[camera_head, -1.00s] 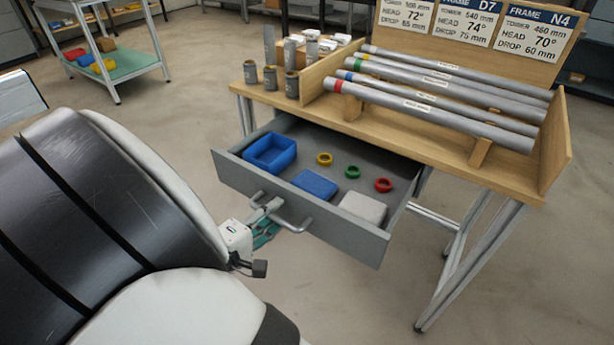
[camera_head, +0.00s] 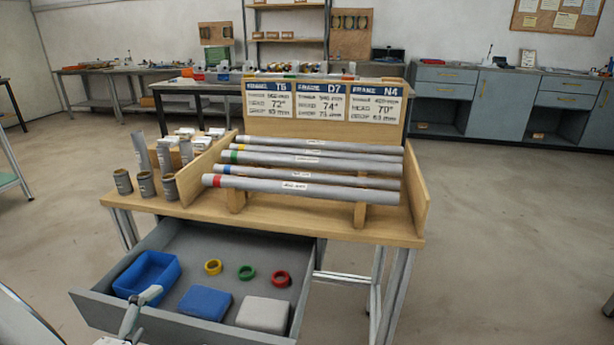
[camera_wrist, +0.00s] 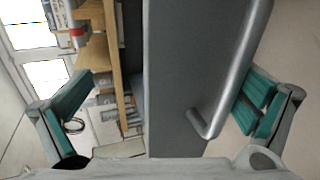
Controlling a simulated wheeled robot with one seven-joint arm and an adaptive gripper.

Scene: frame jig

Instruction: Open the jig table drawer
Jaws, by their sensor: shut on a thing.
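The jig table drawer is pulled out from under the wooden table top, its grey interior (camera_head: 212,262) showing in the head view. In the wrist view the grey drawer front (camera_wrist: 172,95) and bar handle (camera_wrist: 234,75) lie between the teal fingers of my gripper (camera_wrist: 168,80). It is shut on the handle; the right finger is beside the bar.
The jig table (camera_head: 385,232) carries a rack of grey tubes (camera_head: 300,187), sign cards (camera_head: 320,100) and several small cylinders (camera_head: 146,184) at left. Open floor (camera_head: 500,250) lies to the right. Benches and cabinets (camera_head: 440,98) line the back.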

